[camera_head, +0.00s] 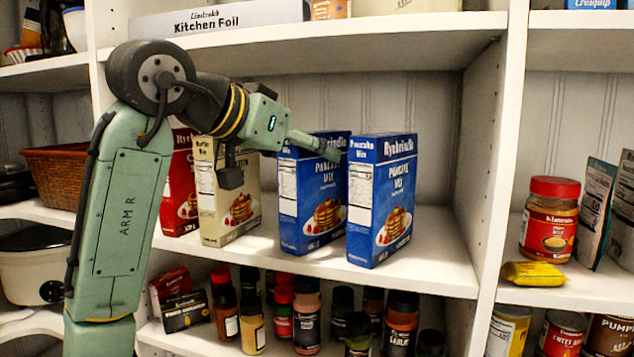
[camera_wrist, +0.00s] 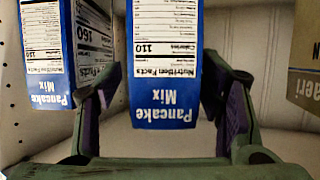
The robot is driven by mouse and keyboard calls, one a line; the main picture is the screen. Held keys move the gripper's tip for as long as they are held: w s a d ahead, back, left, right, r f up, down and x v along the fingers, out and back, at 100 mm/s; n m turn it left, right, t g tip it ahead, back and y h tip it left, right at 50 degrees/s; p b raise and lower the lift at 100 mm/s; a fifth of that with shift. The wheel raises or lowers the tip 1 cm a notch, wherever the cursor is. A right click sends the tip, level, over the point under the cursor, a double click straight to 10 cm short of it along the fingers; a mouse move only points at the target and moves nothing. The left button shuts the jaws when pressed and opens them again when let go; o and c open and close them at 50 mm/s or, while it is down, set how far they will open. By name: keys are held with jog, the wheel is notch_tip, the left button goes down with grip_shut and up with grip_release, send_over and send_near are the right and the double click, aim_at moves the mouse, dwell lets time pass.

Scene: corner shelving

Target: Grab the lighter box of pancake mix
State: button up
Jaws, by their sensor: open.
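Two blue pancake mix boxes stand upright side by side on the middle shelf, a left one (camera_head: 300,205) and a right one (camera_head: 365,205). Their blues look close; I cannot tell which is lighter. My gripper (camera_head: 328,148) is at the top of the left blue box. In the wrist view, my open gripper (camera_wrist: 163,105) has one finger on each side of that box (camera_wrist: 165,75). Small gaps seem to show beside it; contact is unclear. The right blue box (camera_wrist: 60,60) appears at left in the wrist view, close outside one finger.
A cream box (camera_head: 228,185) and a red box (camera_head: 178,195) stand left of the blue ones. A cream box edge (camera_wrist: 305,55) shows in the wrist view. The shelf (camera_head: 440,250) is clear right of the boxes, up to a white upright (camera_head: 497,150). Another shelf (camera_head: 400,30) is above.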

jog(key=x, duration=0.3)
jog(key=shift+w+p, duration=0.25)
jog(key=shift+p, duration=0.05)
jog(key=shift+c, duration=0.2)
jog(key=c, duration=1.1)
jog(key=shift+r, duration=0.15)
